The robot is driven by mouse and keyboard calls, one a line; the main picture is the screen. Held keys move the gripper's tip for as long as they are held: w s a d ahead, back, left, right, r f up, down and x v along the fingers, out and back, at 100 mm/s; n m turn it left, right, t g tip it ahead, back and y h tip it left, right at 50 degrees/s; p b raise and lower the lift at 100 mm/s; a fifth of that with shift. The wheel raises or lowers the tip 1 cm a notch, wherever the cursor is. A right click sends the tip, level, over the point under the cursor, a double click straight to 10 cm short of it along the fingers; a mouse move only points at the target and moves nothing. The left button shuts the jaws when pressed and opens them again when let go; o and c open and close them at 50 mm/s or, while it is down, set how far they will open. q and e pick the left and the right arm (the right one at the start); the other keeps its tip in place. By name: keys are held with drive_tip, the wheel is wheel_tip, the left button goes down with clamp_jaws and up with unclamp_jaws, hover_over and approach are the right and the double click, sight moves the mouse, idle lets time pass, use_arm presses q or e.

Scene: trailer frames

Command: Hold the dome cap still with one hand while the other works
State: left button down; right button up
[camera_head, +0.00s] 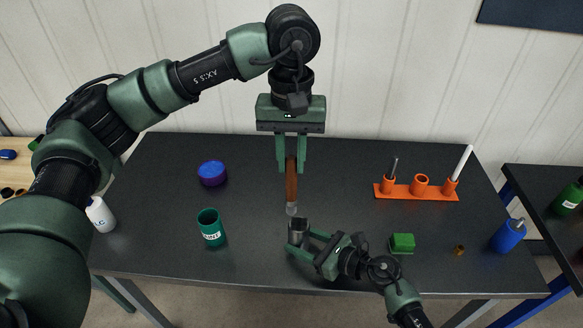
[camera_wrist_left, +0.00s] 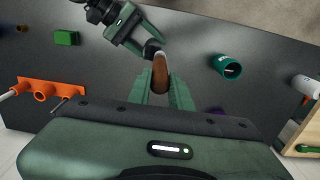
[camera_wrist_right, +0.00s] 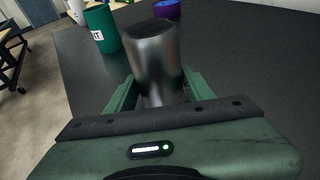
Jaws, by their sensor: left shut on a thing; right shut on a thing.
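The dome cap (camera_head: 298,226), a grey metal piece with a rounded top, stands near the front middle of the dark table. My right gripper (camera_head: 302,243) is shut on it from the lower right. The cap fills the middle of the right wrist view (camera_wrist_right: 153,65), between the fingers. My left gripper (camera_head: 291,168) is shut on the brown handle of a tool (camera_head: 291,185), which hangs with its pale tip down just above the cap. The handle also shows in the left wrist view (camera_wrist_left: 161,72). I cannot tell whether the tip touches the cap.
A teal cup (camera_head: 211,229) and a blue tub (camera_head: 212,174) stand left of the cap. An orange holder (camera_head: 418,191) with rods is at the back right. A green block (camera_head: 402,242), a small brass piece (camera_head: 459,250) and a blue bottle (camera_head: 508,236) lie along the front right.

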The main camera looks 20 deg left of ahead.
use_arm(q)
drive_tip(key=shift+r, duration=1.05)
use_arm(e)
drive_tip(key=o, duration=1.1)
drive_tip(key=shift+c, duration=0.2)
drive_tip(key=v, duration=1.1)
drive_tip(key=shift+s+d+r, duration=0.2)
drive_tip(key=shift+d+r, duration=0.05)
drive_tip(key=shift+d, duration=0.15)
